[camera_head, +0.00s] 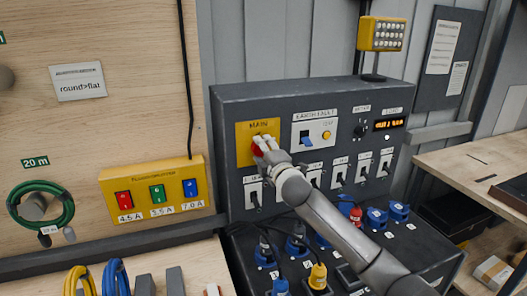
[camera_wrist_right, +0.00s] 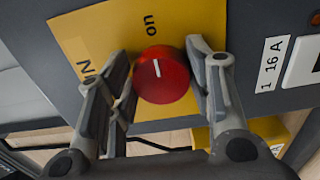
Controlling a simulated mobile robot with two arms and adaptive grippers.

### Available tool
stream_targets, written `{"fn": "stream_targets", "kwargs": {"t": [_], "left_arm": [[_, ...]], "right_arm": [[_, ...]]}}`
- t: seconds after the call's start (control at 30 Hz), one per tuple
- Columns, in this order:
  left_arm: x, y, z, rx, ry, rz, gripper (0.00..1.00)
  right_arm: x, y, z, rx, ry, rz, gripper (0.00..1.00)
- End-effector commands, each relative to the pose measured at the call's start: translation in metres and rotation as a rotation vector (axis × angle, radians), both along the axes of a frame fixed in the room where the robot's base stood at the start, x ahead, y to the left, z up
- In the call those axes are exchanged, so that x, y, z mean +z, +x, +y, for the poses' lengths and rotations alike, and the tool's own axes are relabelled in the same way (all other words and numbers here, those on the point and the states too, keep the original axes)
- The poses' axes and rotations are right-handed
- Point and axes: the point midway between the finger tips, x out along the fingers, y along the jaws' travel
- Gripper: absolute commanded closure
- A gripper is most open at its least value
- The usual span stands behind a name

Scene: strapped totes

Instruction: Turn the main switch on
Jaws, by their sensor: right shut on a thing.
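The main switch is a round red knob (camera_wrist_right: 162,75) on a yellow plate (camera_wrist_right: 88,38) marked MAIN, on the dark panel. In the right wrist view, its short white mark runs roughly up the picture towards the word "on". My right gripper (camera_wrist_right: 163,80) has one finger on each side of the knob and is shut on it. In the head view, the right gripper (camera_head: 264,146) covers part of the knob, and a little red (camera_head: 257,150) shows beside its fingers. My left gripper is not in view.
The dark panel (camera_head: 226,130) also carries a white-framed blue switch (camera_head: 313,140), a lit display (camera_head: 389,124) and a row of small switches. Plugs with cables sit below. A yellow box (camera_head: 140,190) with coloured switches is on the wooden wall at left.

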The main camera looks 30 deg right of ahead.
Motion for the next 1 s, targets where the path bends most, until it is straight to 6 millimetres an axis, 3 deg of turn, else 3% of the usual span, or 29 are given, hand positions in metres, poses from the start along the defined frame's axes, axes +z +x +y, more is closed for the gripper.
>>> {"fn": "stream_targets", "kwargs": {"t": [0.47,0.5,0.63,1.0], "left_arm": [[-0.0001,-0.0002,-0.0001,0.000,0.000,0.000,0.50],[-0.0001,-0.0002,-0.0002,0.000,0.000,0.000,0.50],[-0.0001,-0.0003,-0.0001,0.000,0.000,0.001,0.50],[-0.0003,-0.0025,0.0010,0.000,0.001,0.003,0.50]], "right_arm": [[0.0005,0.0001,-0.0001,0.000,0.016,-0.005,0.77],[0.0004,0.0001,-0.0001,0.000,0.016,-0.005,0.50],[0.0004,0.0001,0.0000,0.000,0.015,-0.005,0.33],[-0.0001,-0.0013,0.0004,0.000,0.013,-0.003,0.32]]}}
